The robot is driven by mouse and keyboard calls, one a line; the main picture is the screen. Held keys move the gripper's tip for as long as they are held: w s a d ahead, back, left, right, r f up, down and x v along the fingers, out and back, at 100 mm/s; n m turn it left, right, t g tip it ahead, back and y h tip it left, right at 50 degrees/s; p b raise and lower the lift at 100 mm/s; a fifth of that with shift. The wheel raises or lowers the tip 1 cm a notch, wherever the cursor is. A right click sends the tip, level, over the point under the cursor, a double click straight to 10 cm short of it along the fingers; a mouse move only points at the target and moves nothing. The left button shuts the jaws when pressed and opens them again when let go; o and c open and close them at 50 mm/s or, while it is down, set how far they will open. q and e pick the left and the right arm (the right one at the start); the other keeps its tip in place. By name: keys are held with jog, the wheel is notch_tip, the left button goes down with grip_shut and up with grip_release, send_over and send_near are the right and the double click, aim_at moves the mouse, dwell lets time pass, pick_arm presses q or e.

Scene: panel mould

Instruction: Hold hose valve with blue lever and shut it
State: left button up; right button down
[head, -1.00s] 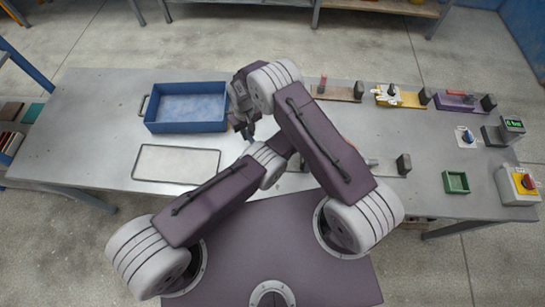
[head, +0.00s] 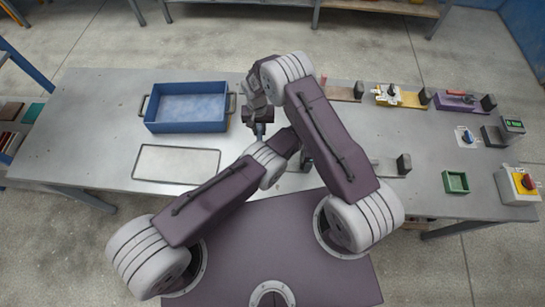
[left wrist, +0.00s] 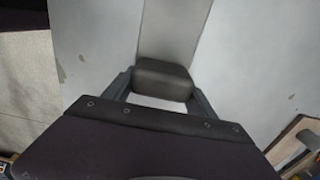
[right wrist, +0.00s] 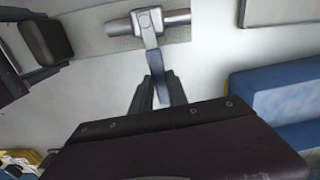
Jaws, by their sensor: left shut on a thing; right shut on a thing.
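The hose valve (right wrist: 148,20) has a metal body on a horizontal pipe, on a grey plate. Its blue-grey lever (right wrist: 151,58) stands roughly square to the pipe, in the right wrist view. My right gripper (head: 260,130) is shut on the lever; its fingers (right wrist: 160,92) are on both sides of the lever's end. My left gripper (left wrist: 162,95) is shut on the dark block (left wrist: 164,78) at the plate's end. That block also shows at the left of the right wrist view (right wrist: 46,42). In the head view my arms hide the valve and most of the left gripper.
A blue tray (head: 187,87) stands left of my right gripper, with an outlined rectangle (head: 175,147) in front. Brown (head: 342,92), yellow (head: 411,99) and purple (head: 452,103) fixtures line the back right. A green box (head: 456,182) and switch box (head: 518,186) stand at right.

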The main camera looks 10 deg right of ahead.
jog(key=shift+s+d+m, duration=0.1)
jog(key=shift+d+m, duration=0.25)
jog(key=shift+m, duration=0.15)
jog(key=c, duration=1.3)
grip_release()
notch_tip(320, 180, up, 12)
